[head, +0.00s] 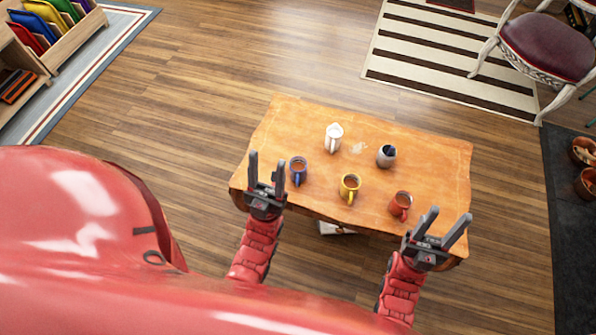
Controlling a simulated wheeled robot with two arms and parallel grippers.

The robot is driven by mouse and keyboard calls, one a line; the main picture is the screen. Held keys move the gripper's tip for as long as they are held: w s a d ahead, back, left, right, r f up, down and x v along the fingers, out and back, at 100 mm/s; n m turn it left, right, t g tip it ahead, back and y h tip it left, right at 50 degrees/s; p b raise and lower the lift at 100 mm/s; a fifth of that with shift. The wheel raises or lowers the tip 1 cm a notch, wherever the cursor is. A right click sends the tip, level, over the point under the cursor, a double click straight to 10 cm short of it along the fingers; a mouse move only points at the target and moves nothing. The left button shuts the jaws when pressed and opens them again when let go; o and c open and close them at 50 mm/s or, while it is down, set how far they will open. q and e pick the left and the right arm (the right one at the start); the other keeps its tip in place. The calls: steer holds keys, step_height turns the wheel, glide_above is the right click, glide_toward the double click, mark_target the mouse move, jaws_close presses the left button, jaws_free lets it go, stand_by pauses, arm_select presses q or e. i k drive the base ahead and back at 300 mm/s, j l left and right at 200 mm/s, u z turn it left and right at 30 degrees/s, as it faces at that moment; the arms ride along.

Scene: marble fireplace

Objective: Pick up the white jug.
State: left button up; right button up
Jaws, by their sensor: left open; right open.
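The white jug (334,137) stands upright on the wooden table (285,120), near the middle of its far half. Its handle faces the near side. My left gripper (266,172) is open and empty at the table's near left corner, to the left of and nearer than the jug, with a blue mug between them. My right gripper (440,230) is open and empty at the table's near right corner, well away from the jug. Nothing hides the jug.
A blue mug (298,171) stands close right of my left gripper. A yellow mug (349,187) and a red mug (400,205) stand along the near side. A grey-white cup with a dark inside (386,156) stands right of the jug. The table's far right is clear.

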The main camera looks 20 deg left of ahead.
mark_target(334, 133)
steer(key=i+j+z, duration=0.15)
steer(key=j+z, duration=0.2)
steer(key=j, duration=0.15)
steer(key=i+j+z, duration=0.1)
steer(key=j+z, duration=0.65)
steer(key=j, duration=0.25)
